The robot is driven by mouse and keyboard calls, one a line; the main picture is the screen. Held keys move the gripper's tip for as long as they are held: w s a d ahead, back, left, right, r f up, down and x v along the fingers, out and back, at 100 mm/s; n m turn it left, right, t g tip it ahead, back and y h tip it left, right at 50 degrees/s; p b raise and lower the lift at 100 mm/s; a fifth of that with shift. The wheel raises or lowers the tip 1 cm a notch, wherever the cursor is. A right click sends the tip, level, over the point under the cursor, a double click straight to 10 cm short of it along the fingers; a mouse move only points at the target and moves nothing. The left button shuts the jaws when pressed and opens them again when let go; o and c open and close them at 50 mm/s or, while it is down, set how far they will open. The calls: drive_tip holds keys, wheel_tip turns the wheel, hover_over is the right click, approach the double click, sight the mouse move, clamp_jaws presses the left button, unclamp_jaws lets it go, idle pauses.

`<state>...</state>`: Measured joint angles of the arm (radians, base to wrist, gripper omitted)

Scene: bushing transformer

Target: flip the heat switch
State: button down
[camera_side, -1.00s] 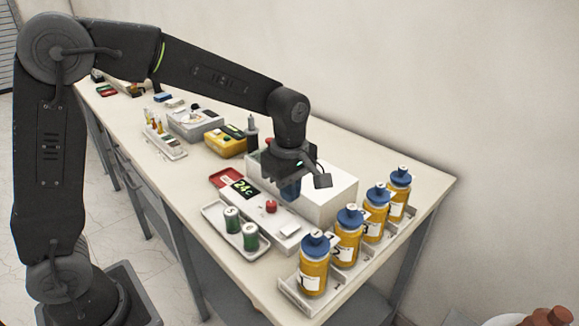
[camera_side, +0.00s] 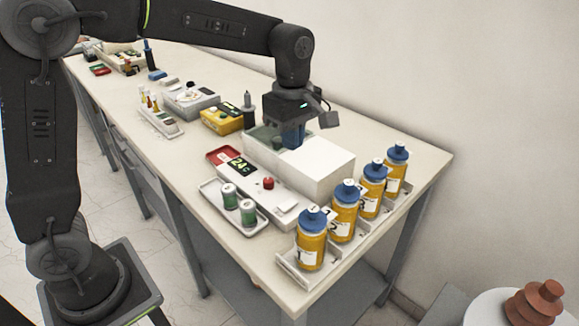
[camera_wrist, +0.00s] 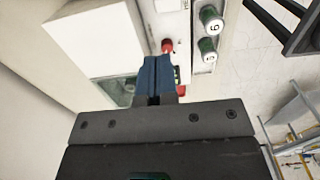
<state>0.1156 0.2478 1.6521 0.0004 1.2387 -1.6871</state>
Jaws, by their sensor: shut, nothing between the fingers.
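A long white control panel (camera_side: 250,182) lies on the bench, with a display reading 24C (camera_side: 240,165), a red knob (camera_side: 268,183) and a pale raised square piece (camera_side: 287,203). Which of these is the heat switch is not clear. My gripper (camera_side: 292,143) has blue fingers, shut and empty, pointing down over the open greenish end of a white box (camera_side: 318,165) behind the panel. In the wrist view my fingertips (camera_wrist: 154,62) appear close to the red knob (camera_wrist: 167,46), but the side view shows them apart from it.
Two green cylinders (camera_side: 238,203) stand in a tray in front of the panel. Several yellow bottles with blue caps (camera_side: 345,215) stand in a rack at right. A yellow device (camera_side: 222,120) and a black upright tool (camera_side: 248,112) stand farther left. Room above the panel is free.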

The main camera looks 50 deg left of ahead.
sight(287, 204)
wheel_tip(287, 204, down, 14)
drive_tip(key=shift+f, duration=0.1)
idle(0.7)
drive_tip(key=shift+f, duration=0.15)
drive_tip(key=shift+s, duration=0.1)
idle(0.3)
drive_tip(key=shift+s+r, duration=0.35)
drive_tip(key=shift+s, duration=0.25)
wheel_tip(287, 204, up, 14)
idle(0.6)
